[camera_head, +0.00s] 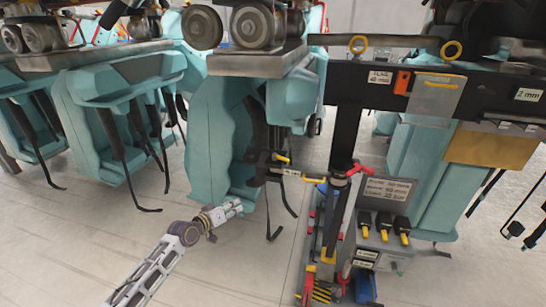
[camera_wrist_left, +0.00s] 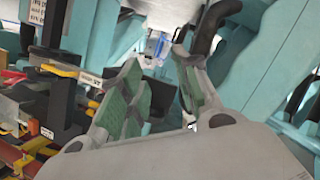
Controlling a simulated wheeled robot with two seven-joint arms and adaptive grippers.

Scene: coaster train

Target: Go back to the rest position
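My left gripper (camera_head: 232,208) is at the end of my grey arm (camera_head: 150,272), which comes in from the bottom left in the head view. It is in front of the lower part of a teal seat (camera_head: 215,140), and I cannot tell whether it touches it. In the left wrist view, the gripper (camera_wrist_left: 157,72) has its two fingers with green pads apart, and nothing is between them. A small blue item shows beyond the fingertips, too small to make out. My right gripper is not in view.
Teal coaster seats (camera_head: 105,115) with dark straps hang from the track along the left and middle. A tool stand (camera_head: 325,245) with red, yellow and blue parts and a grey labelled box (camera_head: 383,225) stands right of my gripper. The floor (camera_head: 60,235) at lower left is clear.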

